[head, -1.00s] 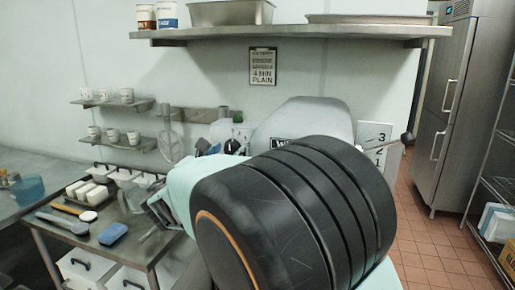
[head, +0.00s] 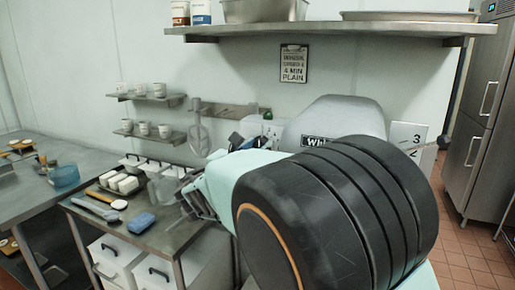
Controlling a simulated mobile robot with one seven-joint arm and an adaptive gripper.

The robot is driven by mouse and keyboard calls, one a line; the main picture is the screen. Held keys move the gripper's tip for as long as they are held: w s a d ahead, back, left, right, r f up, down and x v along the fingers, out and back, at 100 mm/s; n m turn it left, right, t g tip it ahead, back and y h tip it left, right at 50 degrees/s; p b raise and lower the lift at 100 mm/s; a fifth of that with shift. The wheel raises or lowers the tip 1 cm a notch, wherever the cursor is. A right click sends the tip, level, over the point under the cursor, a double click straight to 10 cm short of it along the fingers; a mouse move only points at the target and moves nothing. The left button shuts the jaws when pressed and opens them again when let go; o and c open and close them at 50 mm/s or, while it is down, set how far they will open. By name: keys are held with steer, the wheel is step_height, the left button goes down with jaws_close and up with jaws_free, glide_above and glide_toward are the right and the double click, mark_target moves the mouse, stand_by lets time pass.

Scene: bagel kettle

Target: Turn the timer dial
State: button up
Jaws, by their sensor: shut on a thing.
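My gripper (head: 192,196) is grey and partly visible past my arm, above the right side of the metal side table. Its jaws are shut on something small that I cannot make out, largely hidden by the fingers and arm. A white wall fitting (head: 255,127) with a small dark round knob (head: 268,115) is on the wall behind my arm. It may be the timer dial, but it is too small to tell. The gripper is apart from it, lower and to the left in the picture.
A blue sponge (head: 141,222), brushes and white containers (head: 122,184) crowd the side table (head: 160,240). A large grey machine (head: 345,115) stands behind my arm. A long shelf (head: 330,28) runs overhead. Tiled floor is open at right, before the steel fridge (head: 478,150).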

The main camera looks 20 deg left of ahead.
steer(key=shift+f+b, duration=0.1)
steer(key=shift+b, duration=0.25)
steer(key=m+b, duration=0.2)
steer(key=b, duration=0.1)
steer(key=m+b, duration=0.1)
steer(key=b, duration=0.2)
steer(key=shift+w+d+f+m, duration=0.1)
steer(key=shift+d+f+m, duration=0.1)
steer(key=shift+m, duration=0.2)
steer(key=m+b, duration=0.1)
steer(key=b, duration=0.1)
steer(key=m+b, duration=0.1)
steer(key=b, duration=0.1)
steer(key=m+b, duration=0.2)
steer(key=shift+r, duration=0.25)
steer(key=shift+r+m+b, duration=0.15)
steer(key=shift+m+b, duration=0.45)
steer(key=shift+b, duration=0.05)
steer(key=shift+r, duration=0.15)
steer(key=o, duration=1.1)
steer(key=shift+w+f, duration=0.1)
steer(key=shift+f, duration=0.1)
steer(key=shift+o, duration=0.2)
